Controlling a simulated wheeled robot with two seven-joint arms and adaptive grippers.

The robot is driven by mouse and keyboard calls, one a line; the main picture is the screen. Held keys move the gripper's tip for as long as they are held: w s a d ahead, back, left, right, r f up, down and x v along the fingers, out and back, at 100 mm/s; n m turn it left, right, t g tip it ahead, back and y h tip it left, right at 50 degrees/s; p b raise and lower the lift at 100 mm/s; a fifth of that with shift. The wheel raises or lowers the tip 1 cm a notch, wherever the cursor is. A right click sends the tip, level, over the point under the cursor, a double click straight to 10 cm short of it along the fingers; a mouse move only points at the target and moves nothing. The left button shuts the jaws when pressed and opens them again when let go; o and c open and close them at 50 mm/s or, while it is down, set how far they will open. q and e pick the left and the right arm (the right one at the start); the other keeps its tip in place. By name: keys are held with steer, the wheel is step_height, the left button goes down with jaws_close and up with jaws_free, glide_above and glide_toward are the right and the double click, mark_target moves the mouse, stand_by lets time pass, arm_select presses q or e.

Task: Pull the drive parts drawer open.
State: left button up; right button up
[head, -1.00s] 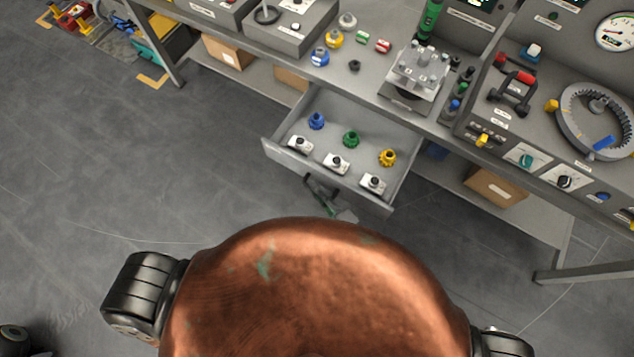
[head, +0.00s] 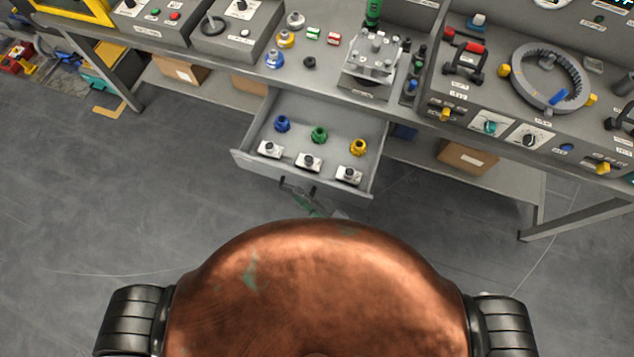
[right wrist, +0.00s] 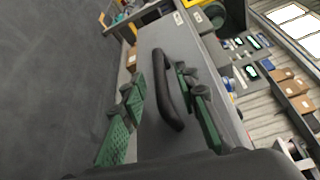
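The drive parts drawer (head: 300,179) stands out from under the bench in the head view, its inside showing. Blue, green and yellow gear-like parts sit in it behind three white-based parts with dark knobs. My right gripper (head: 298,189) is at the drawer's front, partly hidden by my copper-coloured body. In the right wrist view its green fingers (right wrist: 163,95) are spread, one on each side of the black bar handle (right wrist: 168,90) on the grey front. Gaps show between fingers and handle. My left gripper is in neither view.
The grey bench (head: 325,78) carries several small coloured parts, a clear-topped fixture (head: 372,60) and a panel with a ring gear (head: 549,78). Cardboard boxes (head: 467,157) stand on the lower shelf.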

steer(key=v, duration=0.8)
steer(key=shift+s+d, duration=0.25)
steer(key=shift+d, duration=0.05)
stand_by(0.3)
